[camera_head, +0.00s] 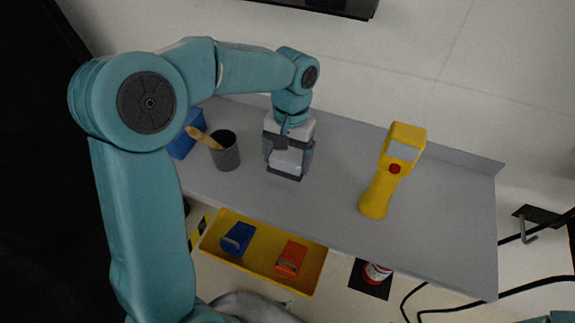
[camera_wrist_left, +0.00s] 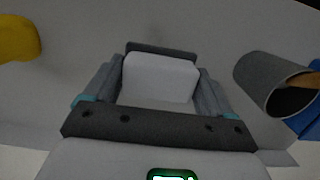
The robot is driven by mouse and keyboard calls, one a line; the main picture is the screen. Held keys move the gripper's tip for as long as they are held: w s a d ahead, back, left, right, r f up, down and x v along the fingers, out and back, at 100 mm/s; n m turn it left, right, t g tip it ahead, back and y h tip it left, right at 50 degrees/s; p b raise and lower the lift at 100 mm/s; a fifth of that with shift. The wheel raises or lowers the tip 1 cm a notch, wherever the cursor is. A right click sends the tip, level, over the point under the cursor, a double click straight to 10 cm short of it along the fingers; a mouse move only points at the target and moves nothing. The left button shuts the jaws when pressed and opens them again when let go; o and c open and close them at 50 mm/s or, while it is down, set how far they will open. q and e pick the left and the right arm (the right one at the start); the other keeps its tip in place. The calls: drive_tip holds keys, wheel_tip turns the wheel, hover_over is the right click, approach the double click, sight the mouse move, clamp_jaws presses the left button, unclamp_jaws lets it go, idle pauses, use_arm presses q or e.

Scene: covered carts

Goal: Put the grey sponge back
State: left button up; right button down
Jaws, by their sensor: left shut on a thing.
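The grey sponge (camera_head: 288,160) is a pale block with what looks like a dark grey layer at its lower edge. My left gripper (camera_head: 289,152) points down over the grey cart top and is shut on it. In the left wrist view the pale block (camera_wrist_left: 160,78) sits between the two fingers, with a dark strip beyond it. The gripper hides part of the sponge. I cannot tell whether the sponge touches the cart top (camera_head: 325,205). My right gripper is not in view.
A dark grey cup (camera_head: 225,152) with a wooden-handled tool stands left of the gripper, by a blue box (camera_head: 182,145). A yellow handheld device (camera_head: 382,180) stands to the right. A yellow drawer (camera_head: 262,278) below holds a blue (camera_head: 238,239) and an orange thing (camera_head: 291,258).

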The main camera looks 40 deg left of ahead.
sight(287, 166)
use_arm(q)
wheel_tip(287, 166, down, 3)
drive_tip(key=shift+s+d+r, duration=0.1)
drive_tip(key=shift+f, duration=0.45)
drive_tip(key=shift+f, duration=0.1)
drive_tip(key=o, duration=0.8)
drive_tip(key=shift+r, duration=0.35)
drive_tip(key=r, duration=0.3)
drive_tip(key=w+r, duration=0.1)
drive_tip(key=r, duration=0.3)
drive_tip(key=w+r, duration=0.1)
drive_tip(key=r, duration=0.3)
drive_tip(key=shift+a+r+p, duration=0.25)
drive_tip(key=shift+p, duration=0.1)
drive_tip(key=shift+r, duration=0.1)
